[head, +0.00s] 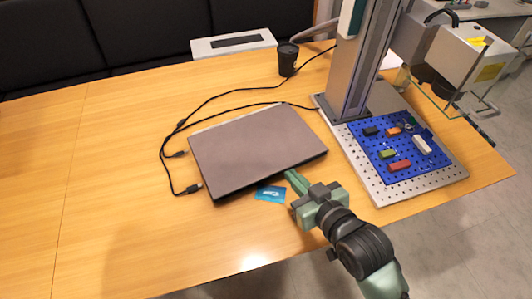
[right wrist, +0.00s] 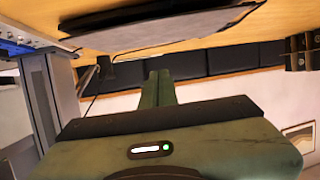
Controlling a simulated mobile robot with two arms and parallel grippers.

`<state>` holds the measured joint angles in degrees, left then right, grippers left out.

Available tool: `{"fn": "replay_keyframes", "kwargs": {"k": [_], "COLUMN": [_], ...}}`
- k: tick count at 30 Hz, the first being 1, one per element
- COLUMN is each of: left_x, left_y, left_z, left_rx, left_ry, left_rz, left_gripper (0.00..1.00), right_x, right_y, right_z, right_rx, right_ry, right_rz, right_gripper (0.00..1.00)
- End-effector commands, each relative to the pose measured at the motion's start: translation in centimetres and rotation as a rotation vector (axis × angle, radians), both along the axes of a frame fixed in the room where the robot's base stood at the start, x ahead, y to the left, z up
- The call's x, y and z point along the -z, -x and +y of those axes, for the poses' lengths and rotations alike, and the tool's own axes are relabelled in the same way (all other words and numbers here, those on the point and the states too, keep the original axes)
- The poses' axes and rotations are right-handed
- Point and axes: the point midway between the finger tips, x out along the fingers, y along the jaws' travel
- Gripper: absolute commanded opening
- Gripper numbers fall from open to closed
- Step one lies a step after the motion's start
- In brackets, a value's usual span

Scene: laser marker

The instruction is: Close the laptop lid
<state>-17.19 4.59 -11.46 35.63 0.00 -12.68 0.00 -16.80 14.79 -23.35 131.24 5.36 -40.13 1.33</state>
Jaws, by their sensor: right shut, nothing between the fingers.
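The grey laptop (head: 255,150) lies on the wooden table, and its lid is down flat over the base. It also shows at the top of the right wrist view (right wrist: 160,28). My right gripper (head: 290,174) is at the laptop's front right edge, with its green fingers shut and empty. In the head view the fingertips are close against that edge; I cannot tell if they touch it. The shut fingers also show in the right wrist view (right wrist: 158,80). My left gripper is not in view.
A blue card (head: 270,194) lies in front of the laptop. Black cables (head: 180,130) run left of and behind it. A laser marker (head: 355,60) with a blue perforated plate (head: 375,141) stands on the right. A black cup (head: 287,60) stands behind. The table's left side is clear.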

Motion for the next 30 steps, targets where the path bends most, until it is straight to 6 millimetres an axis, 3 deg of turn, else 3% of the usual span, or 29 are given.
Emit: {"fn": "replay_keyframes", "kwargs": {"k": [8, 19, 24, 30], "left_x": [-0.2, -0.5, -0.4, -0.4], "left_y": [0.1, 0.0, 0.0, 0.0], "left_z": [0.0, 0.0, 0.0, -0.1], "left_rx": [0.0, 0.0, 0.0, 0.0], "left_ry": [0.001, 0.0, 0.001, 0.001], "left_rz": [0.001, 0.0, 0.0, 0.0], "left_gripper": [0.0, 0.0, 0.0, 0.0], "right_x": [0.7, 3.5, 6.4, 7.4], "right_y": [-2.2, -8.7, -7.9, -7.8], "right_z": [1.2, 4.7, 4.3, 4.2], "right_rx": [0.0, -0.001, -0.001, -0.001], "right_ry": [-0.002, -0.002, 0.001, 0.0], "right_rz": [-0.002, -0.001, 0.003, -0.001], "right_gripper": [0.0, 0.0, 0.0, 0.0]}}
